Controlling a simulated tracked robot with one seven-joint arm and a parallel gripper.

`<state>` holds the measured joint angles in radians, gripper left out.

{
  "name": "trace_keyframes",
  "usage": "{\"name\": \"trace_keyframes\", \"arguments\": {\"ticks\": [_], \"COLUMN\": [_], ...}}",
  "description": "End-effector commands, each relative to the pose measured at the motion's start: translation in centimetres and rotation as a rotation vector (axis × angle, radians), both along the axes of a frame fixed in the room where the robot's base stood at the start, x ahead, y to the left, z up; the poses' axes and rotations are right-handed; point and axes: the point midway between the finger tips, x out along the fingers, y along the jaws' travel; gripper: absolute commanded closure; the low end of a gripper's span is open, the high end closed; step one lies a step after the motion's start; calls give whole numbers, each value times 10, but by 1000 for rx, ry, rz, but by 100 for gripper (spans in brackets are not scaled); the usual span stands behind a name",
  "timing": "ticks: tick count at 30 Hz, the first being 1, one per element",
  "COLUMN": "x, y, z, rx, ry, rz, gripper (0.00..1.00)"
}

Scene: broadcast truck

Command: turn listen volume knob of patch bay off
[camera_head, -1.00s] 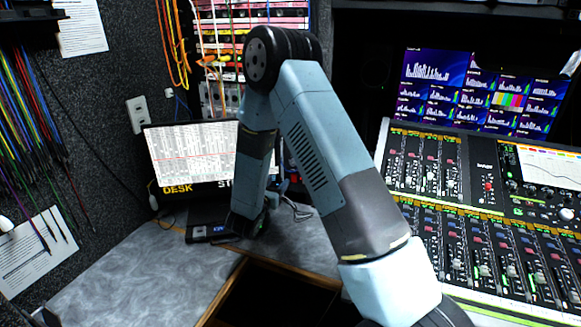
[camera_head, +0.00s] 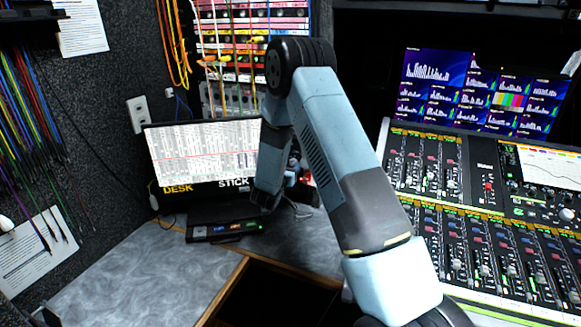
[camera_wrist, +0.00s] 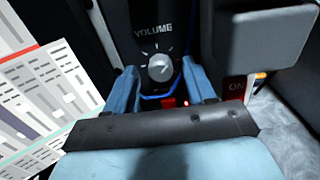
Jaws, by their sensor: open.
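The volume knob (camera_wrist: 160,67) is a small round grey-white knob on a dark panel, with tick marks around it and the word VOLUME above it in the wrist view. Its pointer is too small to read surely. My gripper (camera_wrist: 158,76) is open, with one blue finger to the left of the knob and one to the right in the picture. I cannot tell whether either finger touches it. The patch bay (camera_head: 250,45) with coloured rows and cords shows at the back in the head view. There the knob is hidden, with my arm in front.
A red light (camera_wrist: 168,102) glows below the knob, and a red ON label (camera_wrist: 237,88) is to the right. A laptop-like screen (camera_head: 203,152) stands left of my arm. A mixing console (camera_head: 480,215) and monitor (camera_head: 480,90) are at the right.

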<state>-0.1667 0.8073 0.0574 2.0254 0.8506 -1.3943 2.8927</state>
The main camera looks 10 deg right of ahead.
Motion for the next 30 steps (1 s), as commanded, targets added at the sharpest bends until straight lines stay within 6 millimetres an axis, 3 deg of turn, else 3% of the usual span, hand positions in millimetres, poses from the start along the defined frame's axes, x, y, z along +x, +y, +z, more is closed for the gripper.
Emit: {"name": "trace_keyframes", "arguments": {"ticks": [8, 25, 30], "x": [1, 1, 1], "y": [-1, -1, -1], "z": [0, 0, 0], "rx": [0, 0, -3], "ry": [0, 0, 2], "rz": [-1, -1, 0], "gripper": [46, 98, 100]}}
